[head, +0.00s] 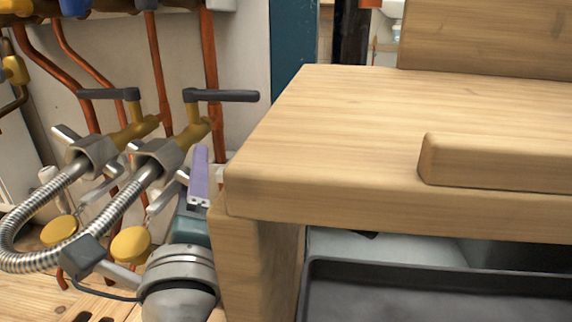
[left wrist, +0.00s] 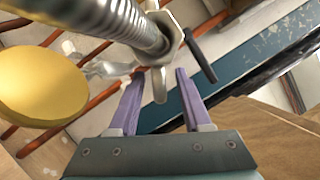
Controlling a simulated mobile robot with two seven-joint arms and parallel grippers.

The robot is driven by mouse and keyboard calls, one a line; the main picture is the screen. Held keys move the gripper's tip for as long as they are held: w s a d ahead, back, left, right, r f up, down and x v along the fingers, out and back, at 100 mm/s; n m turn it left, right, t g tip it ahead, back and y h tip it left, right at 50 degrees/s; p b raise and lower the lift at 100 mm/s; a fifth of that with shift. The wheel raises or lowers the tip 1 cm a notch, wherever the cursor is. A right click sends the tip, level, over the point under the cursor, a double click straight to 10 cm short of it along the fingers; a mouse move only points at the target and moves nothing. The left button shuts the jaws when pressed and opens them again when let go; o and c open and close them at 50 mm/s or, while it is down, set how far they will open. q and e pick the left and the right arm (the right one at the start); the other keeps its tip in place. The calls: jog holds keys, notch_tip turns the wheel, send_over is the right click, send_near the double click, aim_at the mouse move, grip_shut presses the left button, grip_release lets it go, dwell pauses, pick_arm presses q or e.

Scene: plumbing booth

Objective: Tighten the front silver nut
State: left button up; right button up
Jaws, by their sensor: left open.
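Two silver nuts with wing-like tabs sit where braided hoses meet brass valves. The nearer nut (head: 160,157) is just left of my left gripper in the head view; the other nut (head: 93,155) is farther left. My left gripper (head: 199,176) has purple fingers and stands open beside the nearer nut. In the left wrist view, the open fingers (left wrist: 159,78) point up at a silver nut (left wrist: 168,38) on the hose (left wrist: 125,22). One of its tabs (left wrist: 160,85) appears between the fingertips. Contact cannot be told. My right gripper is not in view.
A wooden bench (head: 330,140) stands close on the right of my left gripper. Dark valve levers (head: 222,95) stick out above the nuts. Yellow round tags (head: 130,245) hang below. Copper pipes (head: 158,70) run up the wall. A dark tray (head: 430,295) lies under the bench.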

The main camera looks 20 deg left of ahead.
pick_arm(q)
jog(key=shift+c, duration=0.2)
jog(key=shift+c, duration=0.7)
grip_shut()
jog(key=shift+f, duration=0.1)
jog(key=shift+a+f+m+t+b, duration=0.15)
jog(key=shift+f+m+t+b, duration=0.15)
jog(key=shift+m+b, duration=0.45)
jog(key=shift+r, duration=0.1)
jog(key=shift+o, duration=0.9)
grip_release()
jog(key=shift+s, duration=0.1)
